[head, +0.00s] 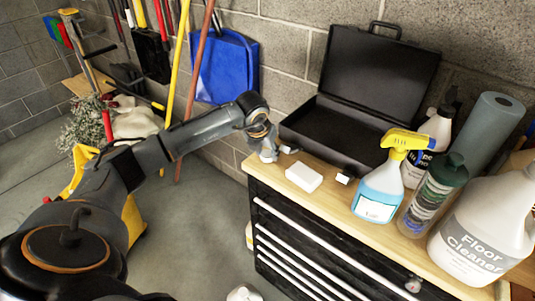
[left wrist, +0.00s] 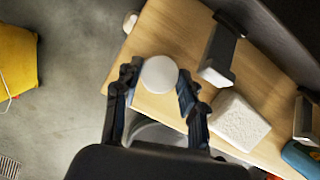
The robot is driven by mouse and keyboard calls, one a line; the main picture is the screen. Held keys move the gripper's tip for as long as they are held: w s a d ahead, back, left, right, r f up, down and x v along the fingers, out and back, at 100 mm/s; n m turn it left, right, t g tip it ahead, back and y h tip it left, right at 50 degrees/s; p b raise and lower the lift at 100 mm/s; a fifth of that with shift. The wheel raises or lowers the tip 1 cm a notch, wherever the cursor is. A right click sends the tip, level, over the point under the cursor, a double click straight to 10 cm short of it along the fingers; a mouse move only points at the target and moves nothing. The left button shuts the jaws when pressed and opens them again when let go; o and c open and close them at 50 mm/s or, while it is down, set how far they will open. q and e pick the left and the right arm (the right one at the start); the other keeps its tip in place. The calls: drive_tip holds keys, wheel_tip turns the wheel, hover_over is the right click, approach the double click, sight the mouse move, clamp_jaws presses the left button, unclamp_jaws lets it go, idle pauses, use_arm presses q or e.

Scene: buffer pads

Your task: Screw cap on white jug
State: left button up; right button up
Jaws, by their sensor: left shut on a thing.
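The white jug (head: 480,235), labelled Floor Cleaner, stands upright at the right end of the workbench. Its top is partly cut off by the frame edge, so I cannot see its mouth clearly. My left gripper (head: 266,150) is at the far left corner of the bench, well away from the jug. In the left wrist view my left gripper (left wrist: 160,84) is shut on a round white cap (left wrist: 159,74), one finger on each side. A pale curved shape shows behind the fingers, and I cannot tell what it is. My right gripper is not in view.
On the workbench (head: 315,208) are a white block (head: 304,177), an open black case (head: 350,90), a blue spray bottle (head: 377,190) and a green-capped bottle (head: 430,195). They lie between the left gripper and the jug. A blue dustpan (head: 225,65) hangs on the wall.

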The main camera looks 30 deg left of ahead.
sight(265, 156)
use_arm(q)
drive_tip(key=r+b, duration=0.1)
drive_tip(key=r, duration=0.1)
drive_tip(key=r+b, duration=0.1)
drive_tip(key=r, duration=0.3)
drive_tip(key=shift+s+r+b, duration=0.1)
drive_tip(key=shift+s+b, duration=0.25)
drive_tip(key=shift+b, duration=0.05)
drive_tip(key=s+a+b, duration=0.1)
drive_tip(key=s+b, duration=0.6)
drive_tip(key=s, duration=1.1)
drive_tip(key=shift+s+a+b, duration=0.25)
drive_tip(key=shift+s+b, duration=0.1)
drive_tip(key=shift+b, duration=0.05)
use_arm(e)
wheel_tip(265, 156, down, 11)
use_arm(q)
drive_tip(key=shift+r, duration=0.1)
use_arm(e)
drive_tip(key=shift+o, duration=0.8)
